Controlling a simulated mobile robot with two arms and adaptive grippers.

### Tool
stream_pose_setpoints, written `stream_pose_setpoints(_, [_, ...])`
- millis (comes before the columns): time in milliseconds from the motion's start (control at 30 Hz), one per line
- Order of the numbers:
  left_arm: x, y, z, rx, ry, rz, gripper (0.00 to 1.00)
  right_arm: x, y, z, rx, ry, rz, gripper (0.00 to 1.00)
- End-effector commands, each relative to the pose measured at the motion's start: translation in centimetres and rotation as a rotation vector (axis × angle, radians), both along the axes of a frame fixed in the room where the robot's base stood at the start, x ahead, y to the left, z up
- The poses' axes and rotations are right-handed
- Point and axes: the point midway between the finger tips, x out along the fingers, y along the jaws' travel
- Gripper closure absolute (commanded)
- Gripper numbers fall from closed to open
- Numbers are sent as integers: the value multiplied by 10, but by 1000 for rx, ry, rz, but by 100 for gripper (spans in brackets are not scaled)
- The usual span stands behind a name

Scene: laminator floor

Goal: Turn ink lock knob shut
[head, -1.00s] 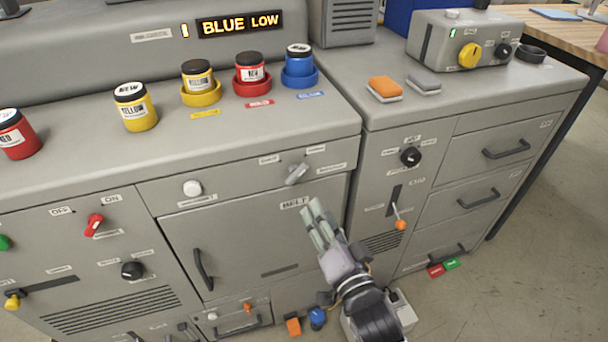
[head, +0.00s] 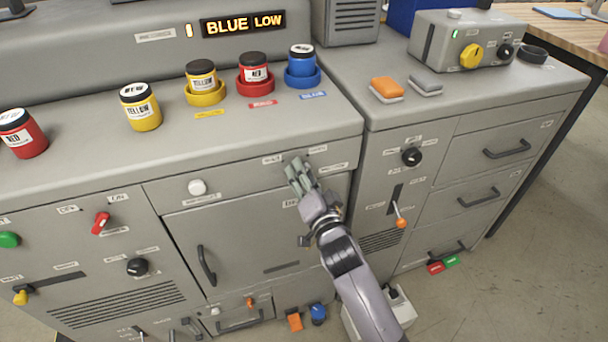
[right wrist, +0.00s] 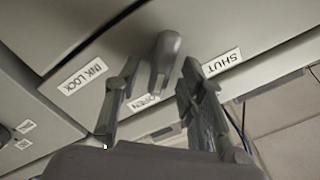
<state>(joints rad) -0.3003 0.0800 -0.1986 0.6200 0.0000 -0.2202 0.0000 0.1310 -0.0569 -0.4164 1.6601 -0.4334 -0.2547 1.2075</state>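The ink lock knob (right wrist: 166,55) is a grey lever-shaped knob on the cabinet's front panel, shown in the right wrist view between labels reading INK LOCK (right wrist: 83,79), OPEN (right wrist: 150,101) and SHUT (right wrist: 221,62). Its handle reaches between the two fingers of my right gripper (right wrist: 160,75), which is open with a gap visible on both sides of the handle. In the head view my right gripper (head: 299,170) is at the upper right of the cabinet front and covers the knob. My left gripper is not in view.
A white knob (head: 197,187) is on the same panel to the left. Ink jars, including a yellow one (head: 141,108) and a blue one (head: 301,62), stand on the top above. The display (head: 243,23) reads BLUE LOW. A lever with an orange tip (head: 400,222) is to the right.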

Motion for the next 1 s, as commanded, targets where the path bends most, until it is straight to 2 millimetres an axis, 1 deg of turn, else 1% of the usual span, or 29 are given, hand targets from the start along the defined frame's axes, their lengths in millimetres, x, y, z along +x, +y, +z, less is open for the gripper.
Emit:
stream_pose_setpoints(33, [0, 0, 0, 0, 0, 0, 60, 0, 0, 0, 0, 0, 0, 63])
stream_pose_setpoints(67, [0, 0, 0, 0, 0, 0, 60, 0, 0, 0, 0, 0, 0, 65])
stream_pose_setpoints(500, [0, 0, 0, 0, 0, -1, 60, -1, 0, 0, 0, 0, 0, 95])
stream_pose_setpoints(600, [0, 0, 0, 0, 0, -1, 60, 0, 0, 0, 0, 1, 1, 100])
stream_pose_setpoints(833, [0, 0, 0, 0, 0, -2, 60, -1, 0, 0, -5, 0, 0, 100])
stream_pose_setpoints(1000, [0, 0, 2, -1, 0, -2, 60, -1, 0, 0, -43, -13, -1, 100])
